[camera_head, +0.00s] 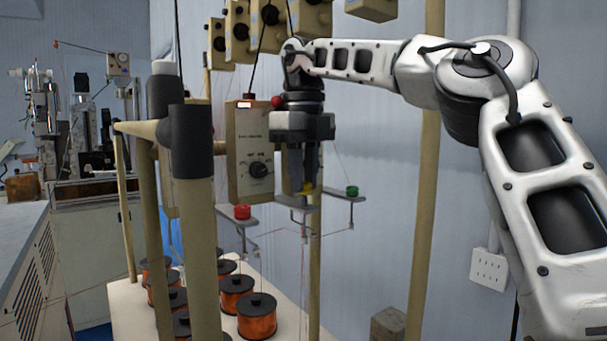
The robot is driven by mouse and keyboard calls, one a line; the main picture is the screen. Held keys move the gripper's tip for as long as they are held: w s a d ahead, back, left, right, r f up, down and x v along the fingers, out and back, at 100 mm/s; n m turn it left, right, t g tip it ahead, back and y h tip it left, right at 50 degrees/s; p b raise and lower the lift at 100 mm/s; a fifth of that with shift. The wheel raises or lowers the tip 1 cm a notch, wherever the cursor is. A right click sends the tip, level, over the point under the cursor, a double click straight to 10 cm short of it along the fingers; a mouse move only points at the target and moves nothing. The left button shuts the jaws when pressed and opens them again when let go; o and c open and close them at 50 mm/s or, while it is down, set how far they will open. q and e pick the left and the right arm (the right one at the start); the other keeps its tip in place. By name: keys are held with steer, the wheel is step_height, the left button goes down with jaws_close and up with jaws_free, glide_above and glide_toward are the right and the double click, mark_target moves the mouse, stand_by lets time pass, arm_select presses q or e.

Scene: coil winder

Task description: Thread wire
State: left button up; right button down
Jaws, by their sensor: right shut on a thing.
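My right gripper (304,178) points down in front of the tension units, its fingers closed around a small yellow knob (307,187). The knob sits on a small metal arm, mostly hidden by the fingers. A red knob (242,211) sits on a similar arm to the left, and a green knob (352,190) on another to the right. Thin wires run near these arms, too fine to trace fully. Copper wire spools (257,318) stand in rows below. My left gripper is out of view.
Thick beige posts (202,250) with a dark joint stand in front on the left. A winding machine (95,140) stands at the far left. A wall socket (489,269) is at right.

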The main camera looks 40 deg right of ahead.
steer(key=shift+f, duration=0.15)
steer(key=shift+f+b, duration=0.6)
steer(key=shift+f, duration=0.4)
steer(key=c, duration=1.2)
jaws_free()
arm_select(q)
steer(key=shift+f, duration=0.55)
